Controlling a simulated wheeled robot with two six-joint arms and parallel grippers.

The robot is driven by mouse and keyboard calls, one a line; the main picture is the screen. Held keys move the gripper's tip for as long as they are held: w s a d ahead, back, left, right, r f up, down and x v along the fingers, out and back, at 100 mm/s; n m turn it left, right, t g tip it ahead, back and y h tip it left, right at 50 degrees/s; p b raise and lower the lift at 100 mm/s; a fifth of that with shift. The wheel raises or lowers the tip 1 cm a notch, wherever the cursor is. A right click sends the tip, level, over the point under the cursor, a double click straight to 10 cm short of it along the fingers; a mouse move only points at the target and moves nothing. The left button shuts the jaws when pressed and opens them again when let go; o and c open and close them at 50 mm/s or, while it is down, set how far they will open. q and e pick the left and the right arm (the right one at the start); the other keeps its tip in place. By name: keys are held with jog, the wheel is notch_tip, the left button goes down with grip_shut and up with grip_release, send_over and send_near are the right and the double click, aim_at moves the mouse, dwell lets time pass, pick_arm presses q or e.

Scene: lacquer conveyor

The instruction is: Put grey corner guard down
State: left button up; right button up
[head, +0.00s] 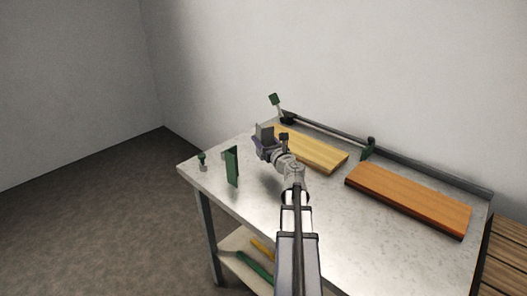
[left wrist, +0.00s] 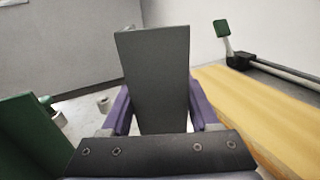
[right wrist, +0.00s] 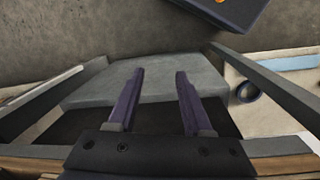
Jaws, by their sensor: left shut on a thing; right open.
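The grey corner guard (left wrist: 157,75) stands upright between the purple fingers of my left gripper (left wrist: 160,103), which is shut on it. In the head view the grey guard (head: 265,132) and my left gripper (head: 264,145) are above the table (head: 265,215), just left of the pale wooden board (head: 318,151). Whether the guard's bottom touches the table is hidden. My right gripper (right wrist: 158,85) is open and empty in the right wrist view, away from the guard; it is out of the head view.
An orange-brown board (head: 410,197) lies at the right. A rail (head: 330,133) with green-tipped clamps runs along the back. The table's front middle is bare.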

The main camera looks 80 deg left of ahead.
pick_arm(q)
notch_tip(320, 180, down, 4)
jog(key=b, duration=0.3)
jog(key=shift+r, duration=0.25)
jog(key=o, duration=1.4)
jog(key=shift+r, duration=0.15)
jog(key=v, duration=1)
jog(key=shift+d, duration=0.3)
jog(key=shift+w+d, duration=0.2)
jog(key=shift+d, duration=0.5)
